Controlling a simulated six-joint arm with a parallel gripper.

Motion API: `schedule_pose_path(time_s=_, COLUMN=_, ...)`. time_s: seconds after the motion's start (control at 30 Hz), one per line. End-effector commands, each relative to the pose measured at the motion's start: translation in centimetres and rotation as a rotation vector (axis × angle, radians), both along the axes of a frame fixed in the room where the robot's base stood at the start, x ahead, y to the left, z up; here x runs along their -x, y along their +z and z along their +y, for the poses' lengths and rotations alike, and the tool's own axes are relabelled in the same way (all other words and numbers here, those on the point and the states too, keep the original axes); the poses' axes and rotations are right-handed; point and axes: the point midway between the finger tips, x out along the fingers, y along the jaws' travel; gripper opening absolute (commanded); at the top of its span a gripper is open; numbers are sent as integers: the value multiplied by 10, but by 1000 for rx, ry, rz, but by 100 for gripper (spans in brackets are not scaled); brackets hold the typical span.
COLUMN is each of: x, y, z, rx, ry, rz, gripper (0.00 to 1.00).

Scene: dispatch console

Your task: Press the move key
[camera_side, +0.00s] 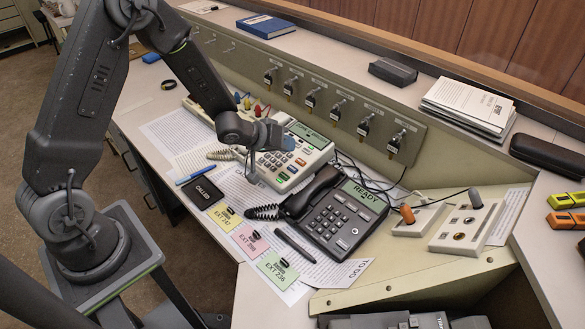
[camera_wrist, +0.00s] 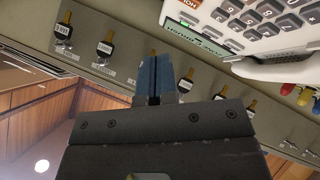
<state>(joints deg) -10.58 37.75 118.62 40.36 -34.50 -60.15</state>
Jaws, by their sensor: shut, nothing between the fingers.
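My gripper (camera_side: 285,142) is shut and empty, with blue fingertips. In the side view it hangs above the white phone (camera_side: 318,146), near its display, apart from the keys as far as I can tell. In the wrist view the closed fingers (camera_wrist: 155,78) have the panel of tagged keys behind them, and the white phone (camera_wrist: 240,58) lies upside down at upper right. A dark phone (camera_side: 338,222) with a display reading READY stands nearer the front. I cannot read a move label on any key; my gripper hides part of the white phone.
A sloped panel (camera_side: 345,82) with several hanging tagged keys runs behind the phones. Cables and a coiled cord lie around the dark phone. White switch boxes (camera_side: 468,225) stand at right.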

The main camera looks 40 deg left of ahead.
Motion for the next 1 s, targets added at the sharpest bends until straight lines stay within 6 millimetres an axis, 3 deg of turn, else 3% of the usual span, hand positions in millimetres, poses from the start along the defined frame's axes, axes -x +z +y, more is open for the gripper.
schedule_pose_path(time_s=0.2, x=-4, y=-31, z=0, rx=1, ry=1, rz=3, gripper=0)
schedule_pose_path(time_s=0.4, x=-8, y=-48, z=0, rx=1, ry=2, rz=1, gripper=0)
schedule_pose_path(time_s=1.0, x=-9, y=-53, z=0, rx=0, ry=1, rz=-1, gripper=0)
